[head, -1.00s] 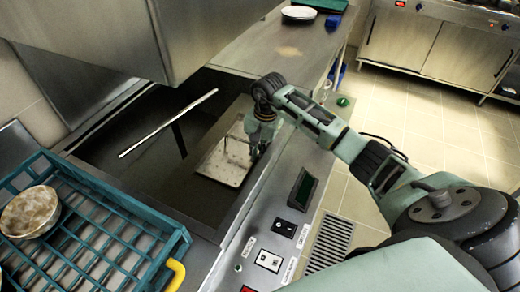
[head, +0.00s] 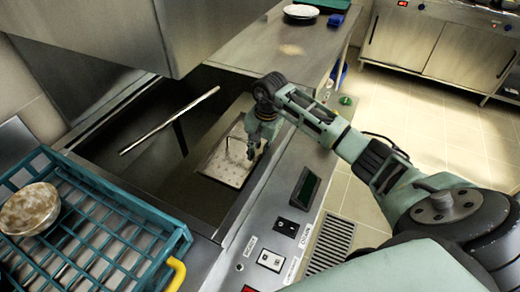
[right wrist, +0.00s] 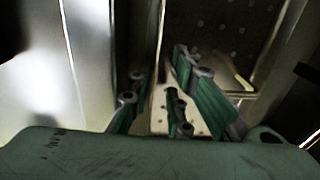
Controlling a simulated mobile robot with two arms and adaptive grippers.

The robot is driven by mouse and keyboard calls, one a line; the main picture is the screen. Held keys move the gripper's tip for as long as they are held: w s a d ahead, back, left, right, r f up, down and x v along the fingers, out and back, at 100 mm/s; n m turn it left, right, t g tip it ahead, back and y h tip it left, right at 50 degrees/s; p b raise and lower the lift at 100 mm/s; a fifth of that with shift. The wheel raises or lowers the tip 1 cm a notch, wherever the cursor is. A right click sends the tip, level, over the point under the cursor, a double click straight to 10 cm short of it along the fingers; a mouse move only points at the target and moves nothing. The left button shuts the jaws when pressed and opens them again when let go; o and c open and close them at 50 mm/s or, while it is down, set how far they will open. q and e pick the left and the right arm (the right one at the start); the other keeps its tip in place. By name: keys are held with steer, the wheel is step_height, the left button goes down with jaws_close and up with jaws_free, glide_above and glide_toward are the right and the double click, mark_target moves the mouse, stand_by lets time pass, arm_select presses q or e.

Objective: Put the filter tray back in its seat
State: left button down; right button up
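The filter tray (head: 222,170) is a pale perforated metal plate with a thin wire handle (head: 229,148). It lies in the dark basin (head: 165,180) along the basin's right side, in the head view. My right gripper (head: 253,153) points down over the tray's right edge, close to the handle. In the right wrist view the fingers of the right gripper (right wrist: 160,100) stand apart with nothing visible between them. The tray's holes (right wrist: 215,28) and a pale bar, perhaps the handle (right wrist: 240,80), show beyond the right finger. Contact with the tray cannot be told. My left gripper is not in view.
A teal dish rack (head: 95,225) with a bowl (head: 30,208) stands at the lower left. A pale rod (head: 170,121) spans the basin. A steel hood (head: 150,35) overhangs it. A control panel (head: 290,215) borders the right side. The counter beyond (head: 280,55) is mostly clear.

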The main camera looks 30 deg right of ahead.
steer(key=shift+s+d+f, duration=0.15)
steer(key=shift+s+f, duration=0.2)
steer(key=shift+s, duration=0.1)
step_height(320, 180, up, 13)
steer(key=shift+s+d+f, duration=0.15)
steer(key=shift+s+d, duration=0.1)
